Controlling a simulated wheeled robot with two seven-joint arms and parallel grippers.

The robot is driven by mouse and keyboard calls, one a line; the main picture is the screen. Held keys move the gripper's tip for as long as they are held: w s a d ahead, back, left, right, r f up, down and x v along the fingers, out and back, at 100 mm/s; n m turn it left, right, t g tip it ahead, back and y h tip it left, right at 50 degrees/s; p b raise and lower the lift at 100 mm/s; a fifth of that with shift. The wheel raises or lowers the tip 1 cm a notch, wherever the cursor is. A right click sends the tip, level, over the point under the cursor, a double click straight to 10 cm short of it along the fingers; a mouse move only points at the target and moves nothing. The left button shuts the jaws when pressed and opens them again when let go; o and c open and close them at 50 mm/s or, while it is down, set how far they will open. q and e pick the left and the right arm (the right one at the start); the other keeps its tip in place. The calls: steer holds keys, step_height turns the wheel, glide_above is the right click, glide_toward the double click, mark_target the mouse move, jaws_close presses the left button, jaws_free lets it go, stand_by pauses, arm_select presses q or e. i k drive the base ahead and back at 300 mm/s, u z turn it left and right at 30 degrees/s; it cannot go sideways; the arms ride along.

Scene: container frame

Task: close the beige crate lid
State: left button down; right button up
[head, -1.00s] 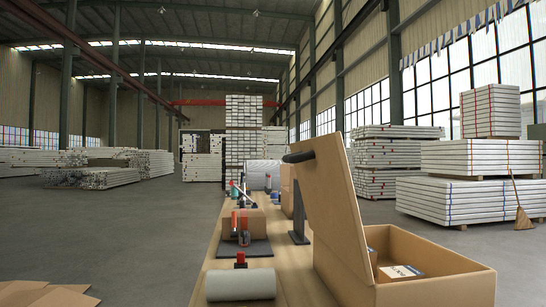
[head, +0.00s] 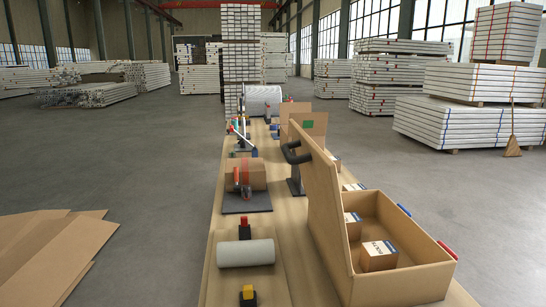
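The beige crate (head: 405,284) stands at the right front of the long wooden table in the head view. Small cardboard boxes lie inside, one with a white and blue label (head: 379,256) near the front. A blue piece (head: 404,210) and a red piece (head: 447,250) sit on the crate's right rim. Neither of my grippers shows.
Left of the crate, the table (head: 215,292) holds a white roll (head: 246,252), a yellow and black item (head: 248,295) and a cardboard box on a dark stand (head: 246,200). Flat cardboard sheets (head: 50,250) lie at the left. The grey floor (head: 140,160) around the table is largely clear.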

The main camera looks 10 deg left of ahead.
mark_target(318, 172)
steer(key=u, duration=2.25)
steer(key=i, duration=0.4)
steer(key=z, duration=3)
